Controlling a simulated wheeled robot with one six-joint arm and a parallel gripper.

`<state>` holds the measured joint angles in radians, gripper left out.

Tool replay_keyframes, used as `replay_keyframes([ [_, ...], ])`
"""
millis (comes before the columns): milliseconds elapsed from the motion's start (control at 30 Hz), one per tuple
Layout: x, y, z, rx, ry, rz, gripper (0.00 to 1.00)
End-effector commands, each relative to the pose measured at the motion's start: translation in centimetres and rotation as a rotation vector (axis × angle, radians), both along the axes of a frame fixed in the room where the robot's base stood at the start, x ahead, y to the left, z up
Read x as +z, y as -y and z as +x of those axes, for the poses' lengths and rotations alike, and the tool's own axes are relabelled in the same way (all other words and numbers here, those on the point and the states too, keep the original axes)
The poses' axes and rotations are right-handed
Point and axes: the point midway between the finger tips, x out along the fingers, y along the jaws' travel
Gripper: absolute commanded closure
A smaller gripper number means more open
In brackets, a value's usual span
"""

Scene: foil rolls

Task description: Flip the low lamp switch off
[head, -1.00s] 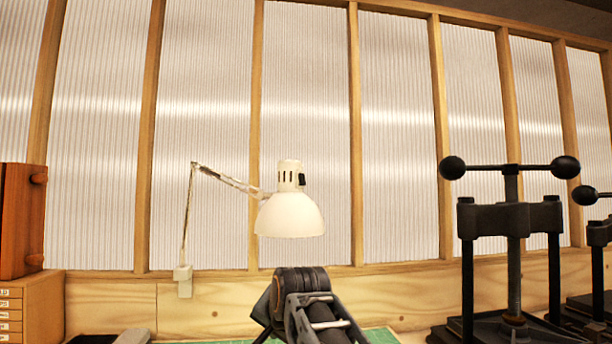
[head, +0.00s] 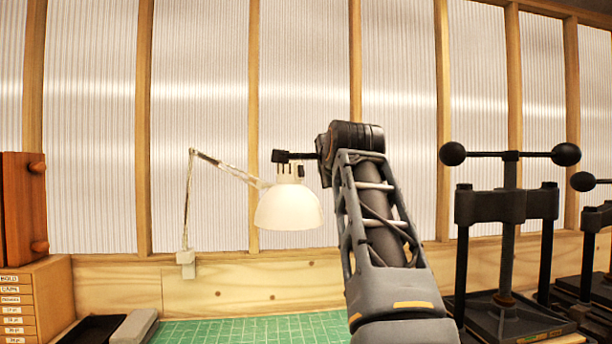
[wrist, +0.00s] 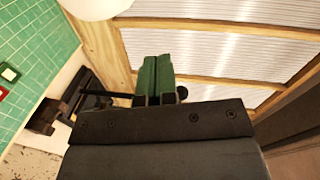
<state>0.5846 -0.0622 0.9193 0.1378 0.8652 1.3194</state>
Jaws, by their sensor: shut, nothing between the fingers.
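The lamp (head: 288,209) has a white shade hanging on a thin jointed arm above the bench in the head view. A small dark switch (head: 301,172) sits on the right side of its neck, just above the shade. My gripper (head: 280,156) is shut and empty, pointing left across the top of the lamp's neck, a little above the switch; I cannot tell whether it touches. In the wrist view the two green-padded fingers (wrist: 156,68) lie together. A pale rounded edge at the top of that view may be the shade.
A black screw press (head: 508,215) stands at the right, with another press (head: 590,240) beyond it. A green cutting mat (head: 250,329) covers the bench below. A wooden drawer cabinet (head: 45,290) with a brown box (head: 22,205) on it stands at the left. Ribbed panels form the back wall.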

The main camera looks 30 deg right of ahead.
Motion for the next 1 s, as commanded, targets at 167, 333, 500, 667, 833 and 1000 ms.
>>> replay_keyframes([
  [167,0.0,0.4,0.7,0.001,-0.002,0.0,1.0],
  [333,-0.3,1.5,3.0,0.001,-0.004,0.001,1.0],
  [500,-0.7,3.1,6.0,0.001,-0.005,0.002,1.0],
  [667,-1.1,4.3,8.5,0.002,-0.003,0.001,1.0],
  [833,-1.7,3.9,10.6,0.004,-0.003,-0.001,1.0],
  [1000,-2.1,3.5,11.9,0.002,-0.002,-0.001,1.0],
])
